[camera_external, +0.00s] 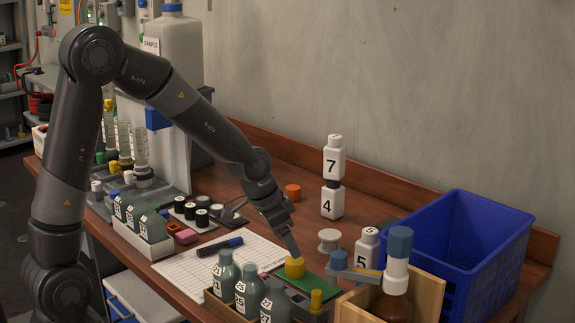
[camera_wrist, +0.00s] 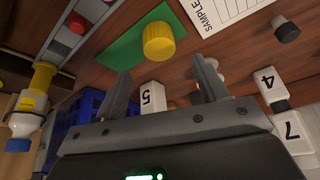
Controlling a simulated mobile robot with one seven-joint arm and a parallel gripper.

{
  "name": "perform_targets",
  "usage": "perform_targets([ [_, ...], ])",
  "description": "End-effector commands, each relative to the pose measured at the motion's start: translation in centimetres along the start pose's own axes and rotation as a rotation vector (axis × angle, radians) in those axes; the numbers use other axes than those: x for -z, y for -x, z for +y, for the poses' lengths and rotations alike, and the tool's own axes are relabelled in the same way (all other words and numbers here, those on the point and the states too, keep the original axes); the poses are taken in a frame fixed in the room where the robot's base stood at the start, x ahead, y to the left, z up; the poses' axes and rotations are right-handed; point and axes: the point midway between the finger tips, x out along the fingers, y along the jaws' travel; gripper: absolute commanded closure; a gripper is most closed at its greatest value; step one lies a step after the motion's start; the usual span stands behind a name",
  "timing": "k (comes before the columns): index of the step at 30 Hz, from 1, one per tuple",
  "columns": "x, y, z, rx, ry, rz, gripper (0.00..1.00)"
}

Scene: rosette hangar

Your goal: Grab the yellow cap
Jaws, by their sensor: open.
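The yellow cap (camera_external: 295,268) is a short ribbed cylinder sitting on a green mat (camera_external: 298,281) on the wooden bench. In the wrist view the yellow cap (camera_wrist: 158,42) sits on the green mat (camera_wrist: 122,52), above the gap between my fingertips. My gripper (camera_external: 293,251) points down at the cap from above in the external view, close to it. In the wrist view my gripper (camera_wrist: 161,68) has its two fingers spread wide with nothing between them. A smaller yellow piece (camera_external: 317,299) stands nearby.
Dark labelled bottles (camera_external: 247,290) stand close in front of the mat.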

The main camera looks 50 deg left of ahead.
Motion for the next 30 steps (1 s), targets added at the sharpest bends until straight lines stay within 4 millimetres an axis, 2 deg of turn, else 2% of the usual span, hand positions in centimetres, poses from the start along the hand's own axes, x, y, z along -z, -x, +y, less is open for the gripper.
perform_targets([
  [3, 0.0, -1.3, 0.0, -0.001, -0.001, -0.001, 0.34],
  [8, -0.1, -2.0, 0.0, 0.000, -0.001, 0.000, 0.34],
  [19, -0.5, -6.4, -0.1, 0.001, -0.001, 0.000, 0.34],
  [29, -0.4, -6.9, -0.1, 0.001, -0.001, 0.002, 0.34],
  [30, -0.4, -6.9, -0.1, 0.001, -0.001, 0.002, 0.36],
])
